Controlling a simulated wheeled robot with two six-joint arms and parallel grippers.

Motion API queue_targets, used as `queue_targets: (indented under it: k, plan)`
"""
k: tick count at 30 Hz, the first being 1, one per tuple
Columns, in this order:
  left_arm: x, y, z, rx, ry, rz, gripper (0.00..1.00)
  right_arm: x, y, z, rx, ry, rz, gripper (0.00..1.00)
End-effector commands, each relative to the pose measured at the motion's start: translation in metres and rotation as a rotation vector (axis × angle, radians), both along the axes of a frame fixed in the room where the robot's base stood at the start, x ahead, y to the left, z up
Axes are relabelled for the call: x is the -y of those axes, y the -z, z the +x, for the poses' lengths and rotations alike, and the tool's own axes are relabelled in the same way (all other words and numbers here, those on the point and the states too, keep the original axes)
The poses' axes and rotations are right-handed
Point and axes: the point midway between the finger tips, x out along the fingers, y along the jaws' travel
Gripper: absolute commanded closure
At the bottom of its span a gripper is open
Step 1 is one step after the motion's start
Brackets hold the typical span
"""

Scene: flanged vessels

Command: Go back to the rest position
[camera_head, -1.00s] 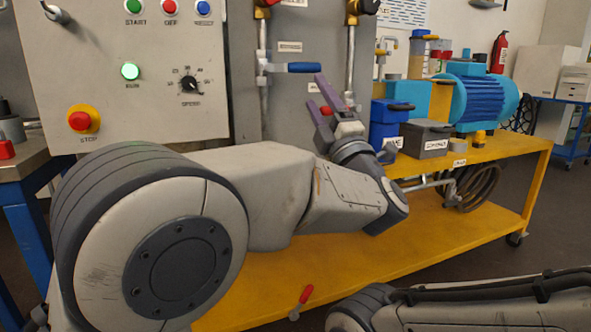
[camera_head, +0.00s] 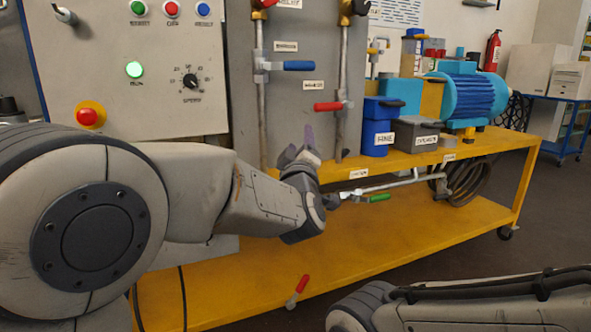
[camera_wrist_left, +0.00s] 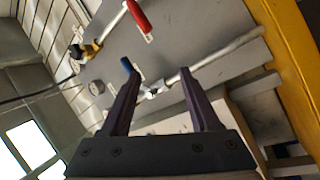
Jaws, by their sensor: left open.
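My left gripper (camera_head: 298,143) is in front of the grey pipe panel in the head view, low and left of the red-handled valve. In the left wrist view its two purple fingers (camera_wrist_left: 165,84) stand wide apart with nothing between them. The blue valve handle (camera_wrist_left: 127,66) shows close beside one fingertip in that view; I cannot tell the gap in depth.
The yellow cart (camera_head: 420,235) fills the middle, with a blue bin (camera_head: 377,128), a grey box (camera_head: 417,137) and a blue motor (camera_head: 467,97) on top. Valves with blue (camera_head: 299,66), red (camera_head: 328,106) and green (camera_head: 379,198) handles stick out. A control panel (camera_head: 130,50) stands at left.

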Motion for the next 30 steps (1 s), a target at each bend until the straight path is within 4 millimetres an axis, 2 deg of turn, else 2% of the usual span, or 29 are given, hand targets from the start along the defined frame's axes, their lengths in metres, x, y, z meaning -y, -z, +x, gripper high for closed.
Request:
queue_targets:
  k: [2,5,6,9,12,15,18,24,30]
  plan:
    - [-0.016,0.036,0.003,-0.121,0.025,0.118,0.38,0.0,0.0,0.0,0.0,0.0,0.0,1.0]
    - [-0.039,0.098,-0.004,-0.326,0.079,0.301,0.38,0.0,0.0,0.0,0.0,0.0,0.0,1.0]
    - [-0.051,0.125,-0.012,-0.417,0.104,0.373,0.38,0.0,0.0,0.0,0.0,0.0,0.0,1.0]
    - [-0.082,0.188,-0.043,-0.639,0.173,0.533,0.38,0.0,0.0,0.0,0.0,0.0,0.0,1.0]
    - [-0.112,0.239,-0.083,-0.837,0.241,0.655,0.38,0.0,0.0,0.0,0.0,0.0,0.0,1.0]
    - [-0.133,0.273,-0.119,-0.984,0.3,0.732,0.38,0.0,0.0,0.0,0.0,0.0,0.0,1.0]
    - [-0.148,0.294,-0.149,-1.093,0.346,0.777,0.38,0.0,0.0,0.0,0.0,0.0,0.0,1.0]
    - [-0.173,0.323,-0.201,-1.263,0.429,0.848,0.38,0.0,0.0,0.0,0.0,0.0,0.0,1.0]
    - [-0.192,0.341,-0.248,-1.405,0.505,0.893,0.38,0.0,0.0,0.0,0.0,0.0,0.0,1.0]
